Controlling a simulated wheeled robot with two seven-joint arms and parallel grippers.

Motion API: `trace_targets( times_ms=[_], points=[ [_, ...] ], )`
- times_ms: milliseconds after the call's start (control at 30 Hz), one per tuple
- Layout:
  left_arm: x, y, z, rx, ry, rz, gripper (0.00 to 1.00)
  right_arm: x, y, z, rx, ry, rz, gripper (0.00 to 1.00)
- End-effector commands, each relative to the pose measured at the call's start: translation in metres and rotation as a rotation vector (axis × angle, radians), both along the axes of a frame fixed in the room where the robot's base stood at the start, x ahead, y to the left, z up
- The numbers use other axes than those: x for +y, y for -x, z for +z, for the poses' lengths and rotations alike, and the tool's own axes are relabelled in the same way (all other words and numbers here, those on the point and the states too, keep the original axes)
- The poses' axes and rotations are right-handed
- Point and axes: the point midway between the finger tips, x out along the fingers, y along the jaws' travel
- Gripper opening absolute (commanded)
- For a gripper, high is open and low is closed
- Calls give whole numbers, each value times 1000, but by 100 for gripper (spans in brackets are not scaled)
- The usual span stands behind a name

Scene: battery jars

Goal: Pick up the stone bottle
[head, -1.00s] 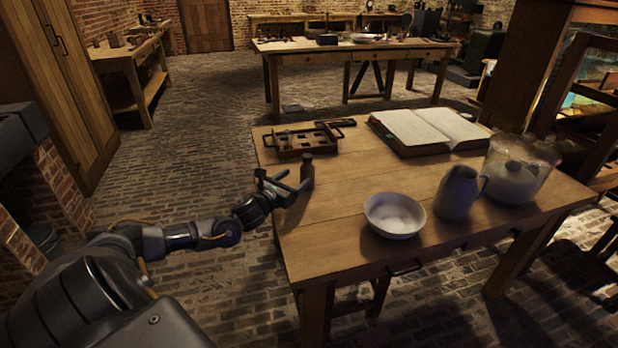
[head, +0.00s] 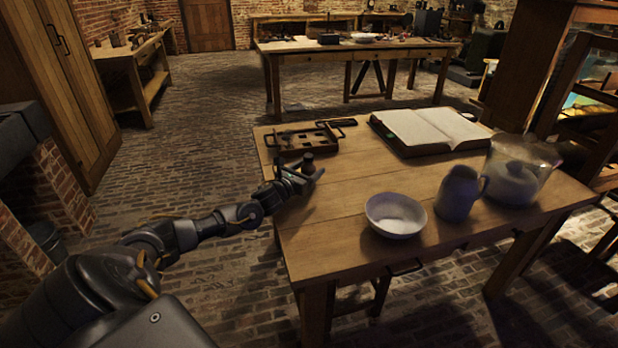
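A small dark brown bottle (head: 308,160) stands upright near the left edge of the wooden table (head: 345,205). My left gripper (head: 304,177) is at the bottle and hides its lower part. Its fingers reach over the table's left edge to the bottle. Whether they are closed on it or only around it is too small to tell. My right gripper is not in view.
A wooden tray (head: 284,143) lies just behind the bottle. An open book (head: 430,128) is at the back. A white bowl (head: 385,232), a grey jug (head: 451,207) and a glass vessel (head: 541,156) stand at the front and right. The table's middle is clear.

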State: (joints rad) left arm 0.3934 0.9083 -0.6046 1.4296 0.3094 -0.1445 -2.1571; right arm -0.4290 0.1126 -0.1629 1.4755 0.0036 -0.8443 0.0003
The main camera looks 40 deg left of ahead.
Motion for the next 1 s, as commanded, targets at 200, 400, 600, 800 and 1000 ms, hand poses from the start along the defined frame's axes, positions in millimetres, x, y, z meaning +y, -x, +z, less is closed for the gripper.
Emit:
trace_targets(
  times_ms=[200,400,600,800,1000],
  points=[
    [0,0,0,0,0,0,37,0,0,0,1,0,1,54],
    [0,0,0,0,0,0,11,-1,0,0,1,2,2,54],
    [0,0,0,0,0,0,0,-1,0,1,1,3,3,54],
    [0,0,1,-2,0,0,0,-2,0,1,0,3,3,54],
    [1,0,7,-3,-1,1,0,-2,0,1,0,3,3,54]
  ],
)
